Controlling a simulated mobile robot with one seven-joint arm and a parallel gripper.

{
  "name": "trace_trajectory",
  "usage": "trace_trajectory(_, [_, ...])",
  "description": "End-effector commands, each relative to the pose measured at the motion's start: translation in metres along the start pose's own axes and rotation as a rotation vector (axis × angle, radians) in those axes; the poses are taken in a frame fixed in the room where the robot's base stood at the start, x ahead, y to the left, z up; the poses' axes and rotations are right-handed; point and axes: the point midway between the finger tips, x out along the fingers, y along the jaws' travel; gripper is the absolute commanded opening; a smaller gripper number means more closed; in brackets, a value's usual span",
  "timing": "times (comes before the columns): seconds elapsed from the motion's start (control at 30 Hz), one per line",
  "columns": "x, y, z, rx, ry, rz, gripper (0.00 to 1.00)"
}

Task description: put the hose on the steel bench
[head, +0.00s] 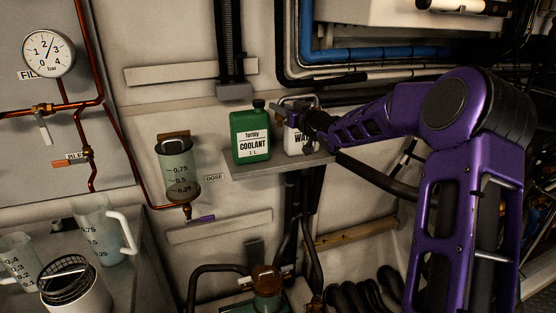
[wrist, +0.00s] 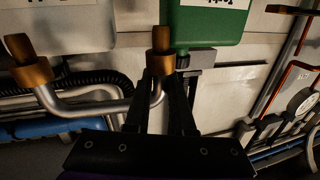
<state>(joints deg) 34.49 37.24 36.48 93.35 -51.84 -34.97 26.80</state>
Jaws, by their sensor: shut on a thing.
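The hose (wrist: 75,112) is a grey bent tube with brass ends, clearest in the wrist view. My gripper (wrist: 165,90) is shut on it close to one brass end, and the other end sticks out to the left. In the head view my gripper (head: 300,112) is at the wall shelf, in front of the white water container (head: 293,141) and beside the green coolant bottle (head: 250,137). There the hose is small and mostly hidden by the gripper. The steel bench (head: 127,283) is at the lower left of the head view, well away from my gripper.
On the bench stand a clear jug (head: 98,232), another measuring jug (head: 18,262) and a white pot (head: 78,291) with a wire basket. The wall shelf (head: 270,166) carries the bottles. A dosing cylinder (head: 179,172) and copper pipes lie between shelf and bench.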

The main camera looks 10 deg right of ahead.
Motion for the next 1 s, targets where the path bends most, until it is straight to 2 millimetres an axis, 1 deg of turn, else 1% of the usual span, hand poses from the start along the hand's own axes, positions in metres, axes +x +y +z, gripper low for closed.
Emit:
trace_trajectory(0.03, [0.003, 0.005, -0.017, -0.003, 0.006, 0.013, 0.00])
trace_trajectory(0.1, [0.005, 0.010, -0.033, 0.003, 0.005, 0.027, 0.00])
trace_trajectory(0.2, [0.006, 0.015, -0.045, 0.009, 0.004, 0.043, 0.00])
trace_trajectory(0.27, [0.006, 0.016, -0.042, 0.013, 0.002, 0.047, 0.00])
trace_trajectory(0.37, [0.006, 0.019, -0.022, 0.016, -0.001, 0.049, 0.00])
trace_trajectory(0.4, [0.006, 0.020, -0.011, 0.017, -0.002, 0.050, 0.00])
trace_trajectory(0.6, [0.006, 0.023, 0.043, 0.017, -0.001, 0.047, 0.00])
trace_trajectory(0.7, [0.006, 0.025, 0.063, 0.017, 0.001, 0.048, 0.00])
trace_trajectory(0.8, [0.006, 0.026, 0.077, 0.016, 0.001, 0.048, 0.00])
trace_trajectory(1.0, [0.006, 0.027, 0.090, 0.015, 0.002, 0.048, 0.00])
